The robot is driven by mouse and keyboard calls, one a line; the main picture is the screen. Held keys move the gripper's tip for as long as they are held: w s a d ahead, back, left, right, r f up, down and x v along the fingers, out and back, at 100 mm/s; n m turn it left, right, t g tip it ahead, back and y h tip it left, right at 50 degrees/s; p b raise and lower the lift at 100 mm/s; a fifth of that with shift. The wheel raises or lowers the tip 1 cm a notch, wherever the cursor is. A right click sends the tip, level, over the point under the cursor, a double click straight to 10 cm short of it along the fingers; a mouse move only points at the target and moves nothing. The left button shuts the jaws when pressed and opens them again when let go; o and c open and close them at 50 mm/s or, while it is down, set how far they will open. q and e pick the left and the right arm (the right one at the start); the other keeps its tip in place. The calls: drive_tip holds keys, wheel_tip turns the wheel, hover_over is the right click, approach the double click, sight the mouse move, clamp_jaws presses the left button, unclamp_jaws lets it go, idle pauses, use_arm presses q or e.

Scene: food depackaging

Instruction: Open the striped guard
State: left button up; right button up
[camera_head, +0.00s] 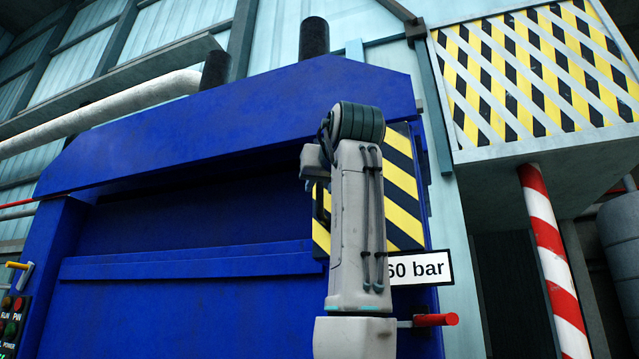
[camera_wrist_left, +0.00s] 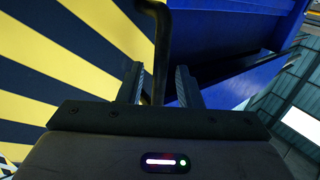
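The striped guard (camera_head: 403,185) is a yellow-and-black panel on the front of the blue machine, partly hidden behind my left arm. It also fills the left of the left wrist view (camera_wrist_left: 75,60). A dark bar handle (camera_head: 320,205) stands at its left side. My left gripper (camera_head: 318,178) is at this handle. In the left wrist view, the fingers of my left gripper (camera_wrist_left: 159,72) are apart, with the handle bar (camera_wrist_left: 161,45) running between them. A gap shows on both sides of the bar. My right gripper is not in view.
The blue machine (camera_head: 180,230) fills the left and middle. A "60 bar" sign (camera_head: 425,269) and a red-ended lever (camera_head: 435,320) are below the guard. A striped overhead box (camera_head: 540,75) and a red-white post (camera_head: 552,260) stand at right. A button panel (camera_head: 12,320) is at far left.

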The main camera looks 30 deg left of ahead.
use_arm(q)
drive_tip(key=shift+x, duration=1.15)
drive_tip(key=shift+s+d+r, duration=0.15)
drive_tip(key=shift+s, duration=0.05)
drive_tip(key=shift+w, duration=0.2)
drive_tip(key=shift+c, duration=0.9)
drive_tip(key=shift+a, duration=0.2)
drive_tip(key=c, duration=0.3)
clamp_jaws()
drive_tip(key=shift+s, duration=0.1)
